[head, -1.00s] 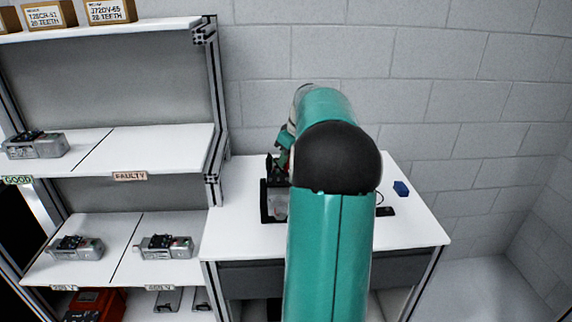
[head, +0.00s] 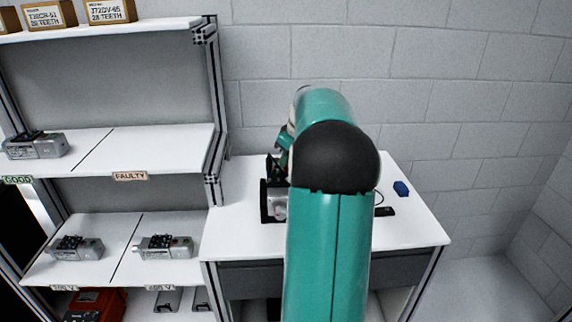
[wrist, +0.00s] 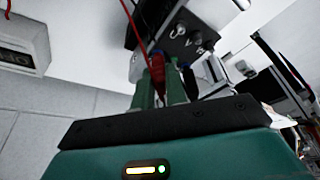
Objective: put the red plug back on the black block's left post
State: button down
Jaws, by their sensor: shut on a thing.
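In the wrist view the red plug (wrist: 158,66) sits between the green fingers of my gripper (wrist: 161,78), which are shut on it. A thin red wire rises from the plug. The black block (wrist: 172,22) is just beyond the fingertips, with metal posts and white markings on its face. The plug is close to the block; I cannot tell whether it touches a post. In the head view my arm hides most of this, and only part of the dark gear on the table shows at its left edge.
The white table (head: 415,235) holds a blue object (head: 401,188) and a small black item (head: 385,211) to the right of my arm. A shelf rack (head: 165,150) with grey servo units stands at the left. A block wall is behind the table.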

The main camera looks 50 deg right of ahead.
jog(key=shift+r, duration=0.15)
jog(key=shift+r, duration=2.45)
